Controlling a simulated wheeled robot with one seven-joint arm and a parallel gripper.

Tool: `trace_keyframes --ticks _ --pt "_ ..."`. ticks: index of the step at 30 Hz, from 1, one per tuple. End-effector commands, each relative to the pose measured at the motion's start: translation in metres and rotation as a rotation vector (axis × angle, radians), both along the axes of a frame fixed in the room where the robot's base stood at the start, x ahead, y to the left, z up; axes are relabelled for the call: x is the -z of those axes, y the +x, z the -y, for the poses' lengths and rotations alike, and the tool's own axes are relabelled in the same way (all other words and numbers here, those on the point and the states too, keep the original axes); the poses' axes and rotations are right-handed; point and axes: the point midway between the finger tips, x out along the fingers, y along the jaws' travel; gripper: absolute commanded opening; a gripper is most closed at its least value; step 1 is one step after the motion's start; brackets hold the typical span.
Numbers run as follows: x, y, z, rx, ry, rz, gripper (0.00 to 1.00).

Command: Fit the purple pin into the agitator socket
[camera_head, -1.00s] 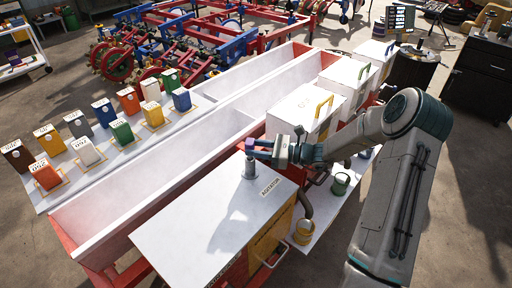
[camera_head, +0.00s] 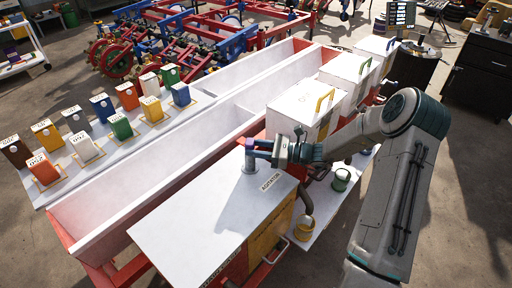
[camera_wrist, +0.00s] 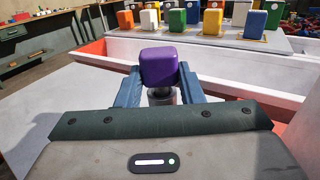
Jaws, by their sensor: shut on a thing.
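The purple pin (camera_head: 249,142) has a block-shaped purple head, seen large in the wrist view (camera_wrist: 159,66). My gripper (camera_wrist: 160,88) is shut on it, with a blue finger on each side. In the head view my gripper (camera_head: 262,148) reaches in from the right. The pin is directly above the grey agitator socket (camera_head: 250,164), a short upright cylinder on the white bench top near the "AGITATOR" label. A grey cylinder also shows below the pin's head in the wrist view. The fingers hide the pin's lower end, so I cannot tell how deep it sits.
White lidded boxes (camera_head: 305,107) with coloured handles stand close behind my gripper. A long white trough (camera_head: 150,160) runs on the left, with several coloured containers (camera_head: 121,126) beyond it. The white bench top (camera_head: 200,225) is otherwise clear.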

Motion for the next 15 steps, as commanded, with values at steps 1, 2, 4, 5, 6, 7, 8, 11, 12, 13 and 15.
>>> trace_keyframes --ticks 1,2,4,5,6,7,8,11,12,13,15 --pt "0.002 0.000 0.000 0.000 0.000 0.000 0.09" --pt "0.003 0.000 0.000 0.000 0.000 0.000 0.09" --pt "0.005 0.000 0.000 0.000 0.000 0.000 0.09" --pt "0.005 0.000 0.000 0.000 0.000 0.000 0.09" --pt "0.006 0.000 0.000 0.000 0.000 0.000 0.09" --pt "0.007 0.000 0.000 0.000 0.000 0.000 0.09" --pt "0.008 0.000 0.000 0.000 0.000 0.000 0.09" --pt "0.010 0.000 0.000 0.000 0.000 0.000 0.09" --pt "0.012 0.000 0.000 0.000 0.000 0.000 0.09" --pt "0.012 0.000 0.000 0.000 0.000 0.000 0.09" --pt "0.012 0.000 0.000 0.000 0.000 0.000 0.45"
